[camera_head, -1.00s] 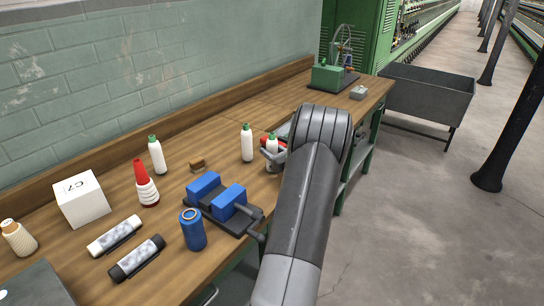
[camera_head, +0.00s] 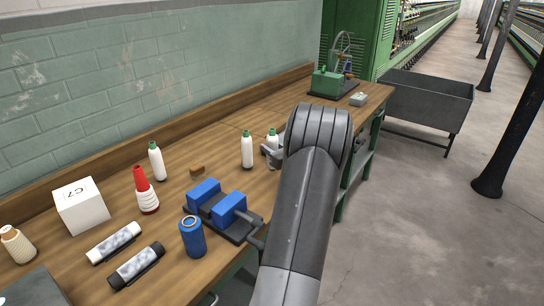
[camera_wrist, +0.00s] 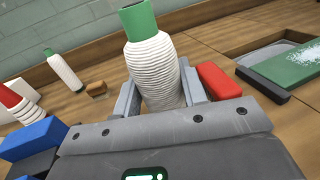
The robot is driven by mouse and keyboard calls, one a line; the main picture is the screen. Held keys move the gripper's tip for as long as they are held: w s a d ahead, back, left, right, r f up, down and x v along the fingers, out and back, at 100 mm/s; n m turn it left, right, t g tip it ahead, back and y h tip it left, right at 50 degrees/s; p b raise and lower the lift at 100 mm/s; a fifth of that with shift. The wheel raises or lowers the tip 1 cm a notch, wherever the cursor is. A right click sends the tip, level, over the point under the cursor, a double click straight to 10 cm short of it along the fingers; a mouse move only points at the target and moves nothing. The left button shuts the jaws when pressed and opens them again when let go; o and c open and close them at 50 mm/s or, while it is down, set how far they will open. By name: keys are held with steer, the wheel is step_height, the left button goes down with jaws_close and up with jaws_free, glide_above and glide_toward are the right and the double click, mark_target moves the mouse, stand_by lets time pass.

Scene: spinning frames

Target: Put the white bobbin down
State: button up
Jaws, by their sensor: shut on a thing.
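The white bobbin with a green top (camera_head: 272,136) stands upright between the jaws of my gripper (camera_head: 270,151), over the right part of the workbench. In the wrist view the bobbin (camera_wrist: 155,62) shows ribbed white winding, and the jaws of my gripper (camera_wrist: 158,95) are shut on it from both sides. Its foot is hidden by the gripper there, so I cannot tell whether it touches the bench. A second white bobbin with a green top (camera_head: 247,150) stands just left of it, and a third (camera_head: 156,161) stands farther left.
The wooden workbench (camera_head: 222,142) also holds a blue-block fixture (camera_head: 229,208), a blue spool (camera_head: 192,238), a red-and-white cone (camera_head: 147,192) and a C7 box (camera_head: 82,206).

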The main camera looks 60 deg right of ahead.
steer(key=s+d+r, duration=0.1)
steer(key=s+r, duration=0.6)
steer(key=s, duration=0.5)
steer(key=w+a+r+n+y, duration=0.2)
steer(key=w+a+y, duration=0.1)
steer(key=w+a, duration=0.55)
steer(key=w+a+r+n+y, duration=0.25)
steer(key=w+a, duration=0.25)
steer(key=w, duration=0.7)
steer(key=w+a+r+n+y, duration=0.15)
steer(key=w+a+y, duration=0.25)
steer(key=w+a, duration=0.45)
steer(key=w+a+r+n+g+y, duration=0.1)
steer(key=w+a+r+n+y, duration=0.15)
steer(key=w+a, duration=0.6)
steer(key=w+a+r+n+g+y, duration=0.1)
steer(key=w+a+r+y, duration=0.3)
steer(key=a, duration=0.8)
steer(key=w+a+f, duration=0.4)
steer(key=a+f, duration=0.1)
steer(key=f, duration=0.1)
steer(key=w+a+f+h, duration=0.1)
steer(key=w+a+f, duration=0.2)
steer(key=f, duration=0.3)
steer(key=shift+w+a+f, duration=0.35)
steer(key=shift+w+a, duration=0.05)
steer(key=shift+a, duration=0.5)
